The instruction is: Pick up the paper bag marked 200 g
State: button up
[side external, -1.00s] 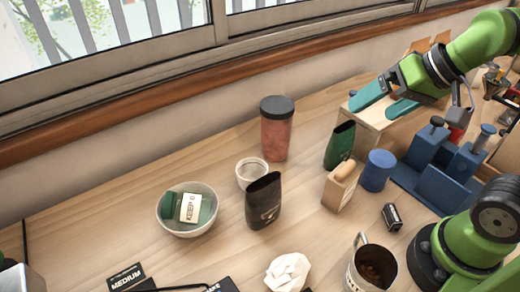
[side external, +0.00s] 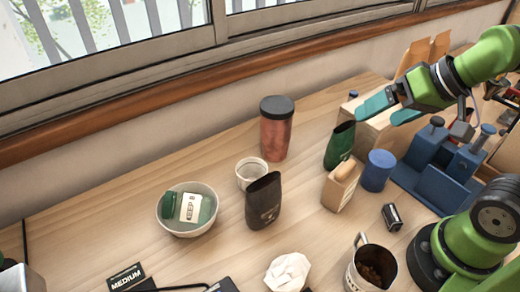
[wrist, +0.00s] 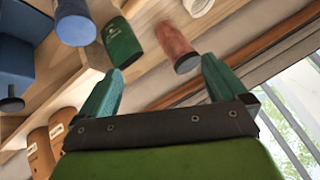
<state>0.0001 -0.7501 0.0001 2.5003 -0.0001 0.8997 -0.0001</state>
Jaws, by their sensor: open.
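Two brown paper bags (side external: 418,54) stand at the back right, partly behind my arm. They also show in the wrist view (wrist: 40,152) at the lower left, with small pale labels too small to read. No 200 g mark is legible on any bag. A green bag (side external: 340,146) and a black bag (side external: 263,203) stand nearer the middle. My gripper (side external: 376,117) is open and empty, above the pale wooden box and in front of the brown bags. In the wrist view my gripper's fingers (wrist: 162,65) are spread, with nothing between them.
The wooden box (side external: 372,132), a tan block-like item (side external: 340,190), a blue cylinder (side external: 377,170) and a blue stand (side external: 440,170) crowd the right. A reddish tumbler (side external: 276,135), white cup (side external: 251,174) and bowl (side external: 161,215) stand left. The table's left back is clear.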

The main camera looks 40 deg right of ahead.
aim_at(347, 166)
jog(key=w+f+n+g, duration=0.1)
jog(key=f+n+g, duration=0.1)
jog(key=f, duration=0.2)
jog(key=w+a+f+n+g+h, duration=0.1)
jog(key=f+n+g, duration=0.1)
jog(key=f, duration=0.3)
jog(key=w+a+f+n+g+h, duration=0.1)
jog(key=f+n+g, duration=0.1)
jog(key=f, duration=0.3)
jog(key=shift+w+a+g, duration=0.2)
jog(key=shift+w+g, duration=0.05)
jog(key=shift+g, duration=0.35)
jog(key=shift+s+a+f, duration=0.15)
jog(key=shift+f, duration=2.45)
jog(key=c, duration=1.1)
